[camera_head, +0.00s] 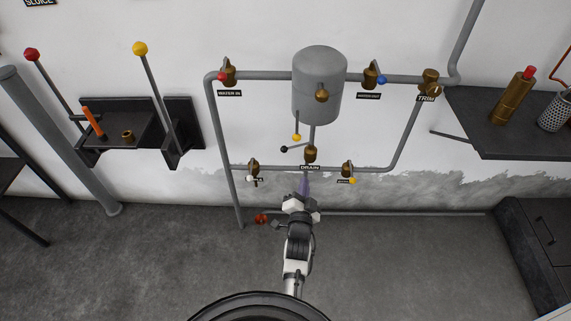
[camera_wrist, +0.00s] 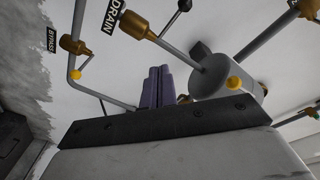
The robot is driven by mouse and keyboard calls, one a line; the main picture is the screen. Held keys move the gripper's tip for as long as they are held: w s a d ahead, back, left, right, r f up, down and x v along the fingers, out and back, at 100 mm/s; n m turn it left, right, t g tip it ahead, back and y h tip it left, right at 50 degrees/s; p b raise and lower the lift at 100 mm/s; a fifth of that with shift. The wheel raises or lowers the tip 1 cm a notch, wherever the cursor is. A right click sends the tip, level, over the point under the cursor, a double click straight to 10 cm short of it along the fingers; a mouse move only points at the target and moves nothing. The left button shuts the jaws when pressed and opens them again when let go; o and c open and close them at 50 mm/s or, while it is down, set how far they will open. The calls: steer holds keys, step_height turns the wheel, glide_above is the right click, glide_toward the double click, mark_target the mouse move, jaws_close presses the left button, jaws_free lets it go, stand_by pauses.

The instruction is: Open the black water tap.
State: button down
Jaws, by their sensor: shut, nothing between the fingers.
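The black-knobbed tap is the brass valve labelled DRAIN (camera_head: 310,154), low on the pipe under the grey tank. Its lever points left and ends in a black knob (camera_head: 284,149). In the wrist view the brass drain valve (camera_wrist: 137,25) is at the upper left, with its black knob (camera_wrist: 185,5) at the top edge. My gripper (camera_head: 304,184) is just below the drain valve in the head view, apart from the lever. Its purple fingers (camera_wrist: 158,84) are shut together and empty, pointing up toward the pipework.
The grey tank (camera_head: 319,85) hangs above the drain valve. A yellow-knobbed lever (camera_head: 297,137) is close above the black knob. Brass valves flank the lower pipe at left (camera_head: 254,168) and right (camera_head: 346,168). A dark shelf (camera_head: 500,125) is at right. A red object (camera_head: 261,218) lies on the floor.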

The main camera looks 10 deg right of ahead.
steer(key=n, duration=0.2)
steer(key=n+t+y+b, duration=0.3)
steer(key=n+y+b, duration=0.1)
steer(key=n, duration=0.6)
glide_toward(297, 146)
steer(key=w+a, duration=0.3)
steer(key=w, duration=0.2)
steer(key=shift+w+a+r, duration=0.15)
steer(key=shift+a+r, duration=0.15)
steer(key=shift+r, duration=0.05)
steer(key=w, duration=0.2)
steer(key=w+a, duration=0.1)
steer(key=w, duration=0.1)
steer(key=shift+w+a+r, duration=0.1)
steer(key=shift+w+a, duration=0.05)
